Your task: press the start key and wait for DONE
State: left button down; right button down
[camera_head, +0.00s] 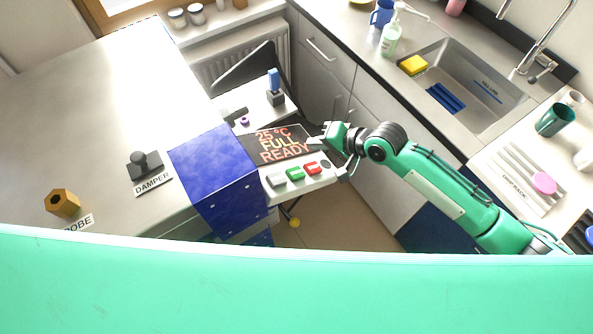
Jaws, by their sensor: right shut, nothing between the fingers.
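The kiln's control panel shows a dark display (280,146) that reads "25 °C FULL READY" in orange. Below the display is a row of keys: a grey key (276,180), a green key (295,174) and a red key (312,168), with a dark round knob (326,164) at the right end. I cannot read any labels on the keys. My right gripper (322,142) is shut and empty, at the right edge of the display, above and to the right of the keys. My left gripper is not in view.
A blue box-shaped housing (218,180) stands left of the panel. A damper knob (145,163) and a brass hexagonal piece (62,203) sit on the steel top. A sink (470,90) and a drip rack (525,180) are at the right. Green body of mine fills the bottom.

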jog(key=b, duration=0.6)
send_over(304, 174)
jog(key=w+d, duration=0.1)
notch_tip(304, 174, down, 6)
jog(key=shift+r, duration=0.15)
jog(key=shift+s+a+f, duration=0.2)
jog(key=shift+a+f, duration=0.05)
jog(key=shift+f, duration=0.3)
jog(key=shift+s+a+f, duration=0.15)
jog(key=shift+a+f, duration=0.1)
jog(key=shift+f, duration=0.25)
jog(key=shift+f, duration=0.1)
dwell(0.5)
jog(key=shift+s+a+f+p, duration=0.1)
jog(key=shift+a+f+p, duration=0.05)
jog(key=shift+f+p, duration=0.15)
jog(key=shift+s+a+f, duration=0.15)
jog(key=shift+f, duration=0.3)
dwell(0.8)
jog(key=shift+w+d+r+p, duration=0.1)
jog(key=shift+d+r+p, duration=0.05)
jog(key=shift+r+p, duration=0.3)
jog(key=shift+w+d+r+p, duration=0.1)
jog(key=shift+r+p, duration=0.25)
jog(key=shift+p, duration=0.2)
